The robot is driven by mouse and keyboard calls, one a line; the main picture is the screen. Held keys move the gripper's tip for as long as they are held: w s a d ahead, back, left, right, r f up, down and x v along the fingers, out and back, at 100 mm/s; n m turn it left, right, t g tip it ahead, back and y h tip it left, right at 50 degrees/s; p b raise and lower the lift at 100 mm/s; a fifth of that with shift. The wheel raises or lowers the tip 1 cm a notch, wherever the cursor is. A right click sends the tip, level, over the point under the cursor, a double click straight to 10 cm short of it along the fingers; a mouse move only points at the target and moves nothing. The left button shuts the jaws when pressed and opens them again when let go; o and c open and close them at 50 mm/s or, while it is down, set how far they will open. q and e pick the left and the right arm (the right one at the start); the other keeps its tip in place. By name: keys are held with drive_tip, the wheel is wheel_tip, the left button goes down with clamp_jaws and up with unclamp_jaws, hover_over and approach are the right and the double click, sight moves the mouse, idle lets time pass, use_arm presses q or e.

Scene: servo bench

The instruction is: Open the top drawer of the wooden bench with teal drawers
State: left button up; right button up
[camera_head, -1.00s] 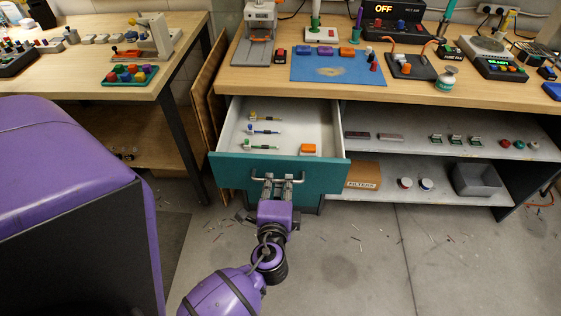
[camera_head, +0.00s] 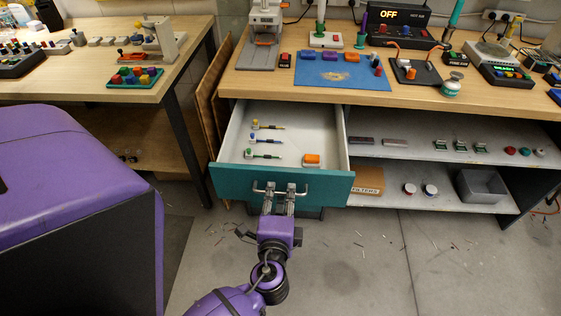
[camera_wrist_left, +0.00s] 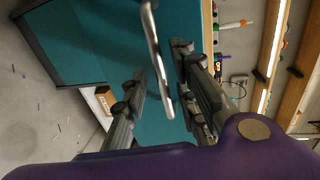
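The wooden bench (camera_head: 430,99) stands at the back. Its top teal drawer (camera_head: 325,188) is pulled well out, and its inside shows. The silver handle (camera_head: 259,189) runs across the teal front. My left gripper (camera_head: 279,190) is at this handle from the front. In the left wrist view, my left gripper (camera_wrist_left: 161,80) has its two fingers apart, with the handle bar (camera_wrist_left: 154,40) showing between them. I cannot tell whether a finger touches the bar. The drawer below is mostly hidden. My right gripper is not in view.
The drawer holds several pen-like tools and an orange block (camera_head: 312,159). Right of it are shelves with a filters box (camera_head: 368,181) and a grey bin (camera_head: 482,186). Another wooden table (camera_head: 60,88) stands at the left. The floor (camera_head: 370,260) in front is clear except for small scraps.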

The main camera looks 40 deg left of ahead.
use_arm(q)
drive_tip(key=v, duration=1.2)
idle(0.3)
